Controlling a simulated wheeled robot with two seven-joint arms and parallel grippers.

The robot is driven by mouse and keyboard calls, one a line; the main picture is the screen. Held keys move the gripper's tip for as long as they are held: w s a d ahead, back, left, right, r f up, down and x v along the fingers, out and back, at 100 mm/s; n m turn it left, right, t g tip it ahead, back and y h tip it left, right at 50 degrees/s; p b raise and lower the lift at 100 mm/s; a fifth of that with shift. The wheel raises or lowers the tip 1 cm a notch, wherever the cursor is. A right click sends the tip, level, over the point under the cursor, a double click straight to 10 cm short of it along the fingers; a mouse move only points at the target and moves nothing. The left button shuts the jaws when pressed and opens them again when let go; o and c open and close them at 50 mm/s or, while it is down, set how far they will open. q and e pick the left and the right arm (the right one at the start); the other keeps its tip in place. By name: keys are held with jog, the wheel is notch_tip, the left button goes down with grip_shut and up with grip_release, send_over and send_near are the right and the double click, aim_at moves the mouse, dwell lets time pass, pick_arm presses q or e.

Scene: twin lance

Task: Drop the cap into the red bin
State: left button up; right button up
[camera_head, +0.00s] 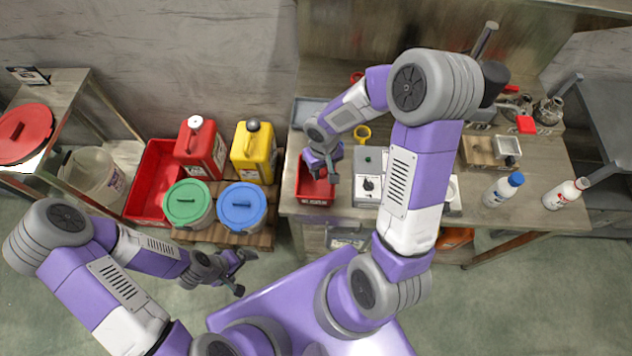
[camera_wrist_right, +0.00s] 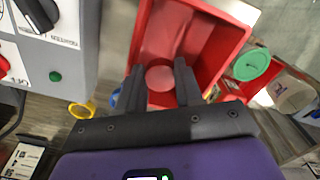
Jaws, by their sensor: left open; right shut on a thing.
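The small red bin (camera_head: 314,194) stands at the left end of the workbench in the head view. It fills the upper middle of the right wrist view (camera_wrist_right: 197,45), with its open inside facing the camera. My right gripper (camera_head: 323,172) is over this bin. In the right wrist view its two fingers (camera_wrist_right: 160,82) are shut on a round, pinkish-red cap (camera_wrist_right: 160,78), seen against the bin's inside. The cap is hidden in the head view. My left gripper (camera_head: 240,273) is open and empty, low above the floor in front of the pallet.
Left of the bench are a large red crate (camera_head: 146,190), a red canister (camera_head: 200,152), a yellow canister (camera_head: 253,155) and green (camera_head: 187,202) and blue (camera_head: 241,205) lidded buckets. A grey control box (camera_head: 368,170) stands right of the bin. Bottles (camera_head: 503,190) stand farther right.

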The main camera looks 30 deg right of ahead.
jog(key=o, duration=1.2)
jog(key=shift+r, duration=0.1)
jog(key=shift+c, duration=0.2)
jog(key=shift+r, duration=0.1)
notch_tip(320, 180, up, 7)
jog(key=shift+r+p, duration=0.2)
jog(key=shift+p, duration=0.45)
